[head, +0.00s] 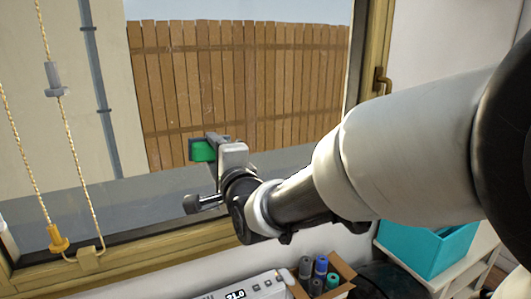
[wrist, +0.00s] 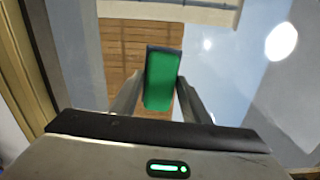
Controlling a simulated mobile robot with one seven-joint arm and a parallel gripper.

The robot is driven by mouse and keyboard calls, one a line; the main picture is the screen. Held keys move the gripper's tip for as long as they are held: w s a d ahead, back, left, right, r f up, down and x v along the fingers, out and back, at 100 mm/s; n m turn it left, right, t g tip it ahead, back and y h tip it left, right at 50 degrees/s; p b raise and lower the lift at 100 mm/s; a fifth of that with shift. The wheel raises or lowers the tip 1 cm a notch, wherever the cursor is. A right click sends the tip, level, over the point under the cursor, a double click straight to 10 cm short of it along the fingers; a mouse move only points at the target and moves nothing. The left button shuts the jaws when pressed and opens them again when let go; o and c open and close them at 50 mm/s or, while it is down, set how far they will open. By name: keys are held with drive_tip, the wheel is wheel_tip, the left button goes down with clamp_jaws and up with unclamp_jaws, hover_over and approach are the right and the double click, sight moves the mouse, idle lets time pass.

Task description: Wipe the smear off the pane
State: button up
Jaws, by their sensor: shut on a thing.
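My gripper (head: 216,143) is shut on a green block (head: 202,151) with a dark backing, like a sponge or wiping pad. In the wrist view the green block (wrist: 162,80) stands upright between the two fingers. The window pane (head: 235,65) fills the upper left of the head view, with a wooden fence behind it. The block is in front of the lower part of the pane; I cannot tell whether it touches the glass. A few faint pale marks show over the fence, but I cannot clearly make out the smear.
The wooden window frame (head: 362,75) with a handle (head: 381,80) is to the right. Yellow cords with a grey toggle (head: 56,79) hang at left. Below are a white device (head: 243,289), a cardboard box of rolls (head: 341,268) and a teal bin (head: 424,250).

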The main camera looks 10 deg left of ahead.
drive_tip(key=shift+b+x, duration=0.4)
drive_tip(key=shift+x, duration=0.6)
idle(0.5)
drive_tip(key=shift+w+d, duration=0.5)
drive_tip(key=shift+d, duration=0.4)
drive_tip(key=shift+w+d, duration=0.45)
drive_tip(key=shift+d, duration=0.45)
drive_tip(key=shift+w+b, duration=0.1)
drive_tip(key=shift+b, duration=0.4)
